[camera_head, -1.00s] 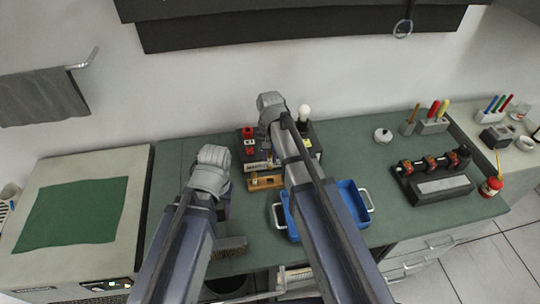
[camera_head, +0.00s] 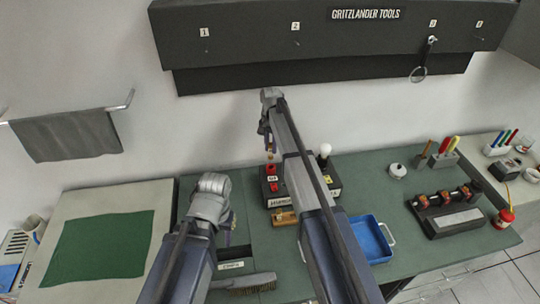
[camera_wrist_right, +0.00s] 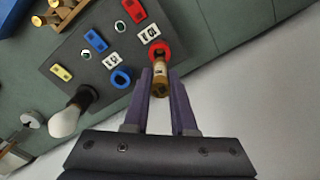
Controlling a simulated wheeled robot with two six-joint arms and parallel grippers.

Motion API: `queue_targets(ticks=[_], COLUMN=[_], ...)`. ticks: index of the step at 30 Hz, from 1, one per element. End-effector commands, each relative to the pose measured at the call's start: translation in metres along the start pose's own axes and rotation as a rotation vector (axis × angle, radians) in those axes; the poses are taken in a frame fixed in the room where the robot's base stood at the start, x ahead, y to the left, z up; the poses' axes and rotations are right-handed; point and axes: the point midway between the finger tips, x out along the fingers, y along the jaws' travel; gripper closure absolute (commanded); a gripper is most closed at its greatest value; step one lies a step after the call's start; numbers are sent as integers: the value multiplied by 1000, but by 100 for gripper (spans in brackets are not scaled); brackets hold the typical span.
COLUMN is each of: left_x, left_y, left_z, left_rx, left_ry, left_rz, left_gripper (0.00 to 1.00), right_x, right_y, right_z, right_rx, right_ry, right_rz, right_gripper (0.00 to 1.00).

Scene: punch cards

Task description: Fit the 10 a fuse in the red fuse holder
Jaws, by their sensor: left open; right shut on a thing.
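My right gripper (camera_wrist_right: 160,74) is shut on a brass-ended fuse (camera_wrist_right: 160,80) with a pale middle. The fuse also shows as a small brass tip in the head view (camera_head: 270,155). The red fuse holder (camera_wrist_right: 163,46) is a red ring on a dark board (camera_wrist_right: 82,48); in the head view (camera_head: 271,169) it lies just below the fuse, with a small gap. In the wrist view the fuse overlaps the ring's near edge. A "10" label (camera_wrist_right: 149,33) lies beside the ring. My left gripper (camera_head: 226,222) is open and empty, left of the board.
A blue ring holder (camera_wrist_right: 121,78) and a white bulb (camera_wrist_right: 66,120) are on the same board. A wooden rack (camera_head: 286,218) with brass pieces stands in front. A blue tray (camera_head: 372,240), a brush (camera_head: 243,283) and a black clamp stand (camera_head: 447,212) are on the green bench.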

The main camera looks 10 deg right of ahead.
Motion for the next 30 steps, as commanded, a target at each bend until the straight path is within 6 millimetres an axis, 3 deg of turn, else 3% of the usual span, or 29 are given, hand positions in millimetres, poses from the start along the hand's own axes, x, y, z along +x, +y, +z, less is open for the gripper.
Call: queue_targets(ticks=[8, 21, 30], left_x=[4, 36, 38], left_y=[0, 3, 3], left_z=[0, -2, -2], left_rx=[1, 7, 9], left_ry=[0, 0, 0], left_rz=[0, -1, -2], left_gripper=[46, 46, 46], right_x=[4, 36, 38], right_y=[0, 0, 0], right_z=[-1, -1, -1], right_rx=[2, 1, 1], right_ry=[0, 0, 0], right_rz=[0, 0, 0], right_gripper=[100, 100, 100])
